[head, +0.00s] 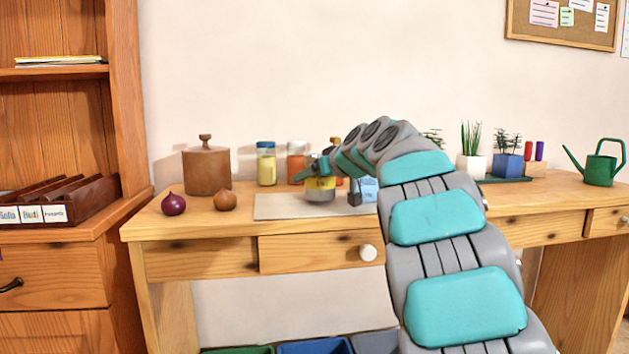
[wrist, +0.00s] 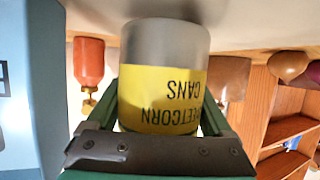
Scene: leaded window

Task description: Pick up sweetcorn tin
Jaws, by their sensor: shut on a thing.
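The sweetcorn tin (head: 320,189) is grey metal with a yellow label. It is over the pale grey board on the desk; I cannot tell whether it touches the board. In the wrist view the tin (wrist: 162,95) fills the middle, its lettering upside down, with its bare grey end toward the surface. My gripper (head: 319,170) reaches it from the right in the head view. In the wrist view its green fingers (wrist: 165,108) are shut on the tin, one on each side. My arm hides part of the desk behind it.
A blue-and-white box (head: 368,189) stands close right of the tin. Behind are an orange jar (head: 297,163), a yellow jar (head: 266,165) and a brown canister (head: 206,170). Two onions (head: 225,200) sit at left. Plants (head: 471,150) and a green watering can (head: 600,168) stand at right.

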